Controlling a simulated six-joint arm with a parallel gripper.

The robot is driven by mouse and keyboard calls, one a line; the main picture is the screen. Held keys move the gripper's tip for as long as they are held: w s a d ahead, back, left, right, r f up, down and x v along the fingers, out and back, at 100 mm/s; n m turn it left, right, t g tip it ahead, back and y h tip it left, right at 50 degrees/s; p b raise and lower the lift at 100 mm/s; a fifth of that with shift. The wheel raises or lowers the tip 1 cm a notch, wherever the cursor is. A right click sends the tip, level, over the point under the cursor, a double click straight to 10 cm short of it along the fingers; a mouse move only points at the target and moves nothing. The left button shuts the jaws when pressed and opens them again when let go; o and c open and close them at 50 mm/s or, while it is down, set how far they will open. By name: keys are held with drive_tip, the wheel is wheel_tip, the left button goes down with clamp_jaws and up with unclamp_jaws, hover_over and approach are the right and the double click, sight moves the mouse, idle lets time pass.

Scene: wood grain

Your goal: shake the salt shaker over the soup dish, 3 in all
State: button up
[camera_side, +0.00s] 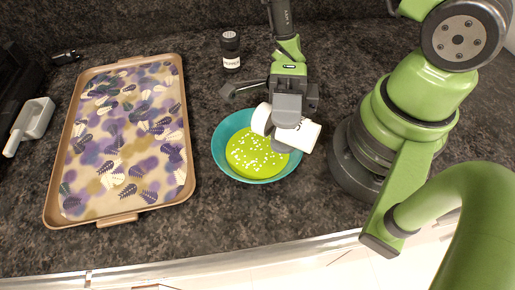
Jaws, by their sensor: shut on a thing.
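The soup dish (219,160) is a teal bowl with yellow-green soup in it. Many small white grains lie on the soup. My gripper (287,122) is over the right part of the dish, shut on the white salt shaker (307,134). The shaker lies tilted on its side in the jaws, one end toward the left over the soup and the other toward the right past the rim. The gripper hides the shaker's middle and part of the dish's right side. I cannot tell the exact height above the soup.
A tan tray (66,168) with a leaf-patterned lining fills the left. A dark pepper bottle (231,50) stands behind the dish. A white scoop-like container (33,120) lies at the far left. The dark counter (200,225) is clear in front of the dish.

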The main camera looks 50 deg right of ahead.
sight(262, 115)
drive_tip(key=n, duration=0.1)
drive_tip(key=n+t+h, duration=0.1)
drive_tip(key=n, duration=0.1)
drive_tip(key=shift+w+f, duration=0.15)
drive_tip(key=shift+f, duration=0.25)
drive_tip(key=shift+n, duration=0.3)
drive_tip(key=n, duration=0.1)
drive_tip(key=r+n+t+h, duration=0.1)
drive_tip(key=n, duration=0.1)
drive_tip(key=shift+w, duration=0.35)
drive_tip(key=shift+a, duration=0.1)
drive_tip(key=shift+w+r+n+t, duration=0.15)
drive_tip(key=shift+w+n+t, duration=0.05)
drive_tip(key=shift+n+t, duration=0.25)
drive_tip(key=shift+w+r+n+t, duration=0.15)
drive_tip(key=shift+w+n+t, duration=0.25)
drive_tip(key=shift+n+t, duration=0.4)
drive_tip(key=shift+n, duration=0.25)
drive_tip(key=shift+w+n, duration=0.2)
drive_tip(key=shift+n, duration=0.1)
drive_tip(key=shift+w+a+n+t, duration=0.15)
drive_tip(key=shift+w+n+t, duration=0.4)
drive_tip(key=shift+n+t, duration=0.35)
